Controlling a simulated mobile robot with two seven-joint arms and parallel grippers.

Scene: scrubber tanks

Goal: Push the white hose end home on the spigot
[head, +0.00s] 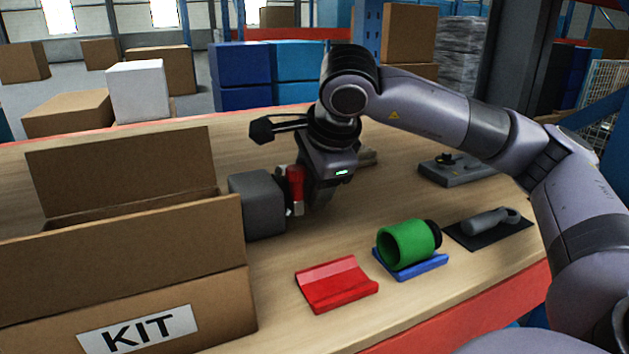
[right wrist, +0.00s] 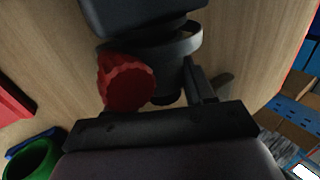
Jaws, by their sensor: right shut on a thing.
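My right gripper (head: 299,200) is at the right side of a grey block-shaped tank (head: 258,204), low over the table. A red ribbed knob (right wrist: 126,82) shows beside the jaws in the right wrist view, and as a red part (head: 295,187) against the tank in the head view. In the right wrist view the gripper (right wrist: 160,95) is shut on a dark round fitting (right wrist: 166,82) beside this knob. A pale grey band (right wrist: 188,42) curves around the fitting near the tank. I cannot make out a white hose end or the spigot clearly. My left gripper is not in view.
An open KIT carton (head: 120,295) stands left of the tank. A red cradle (head: 336,284), a green cup (head: 405,243) on a blue cradle (head: 425,267), a grey tool on a dark mat (head: 490,228) and a grey device (head: 458,171) lie to the right.

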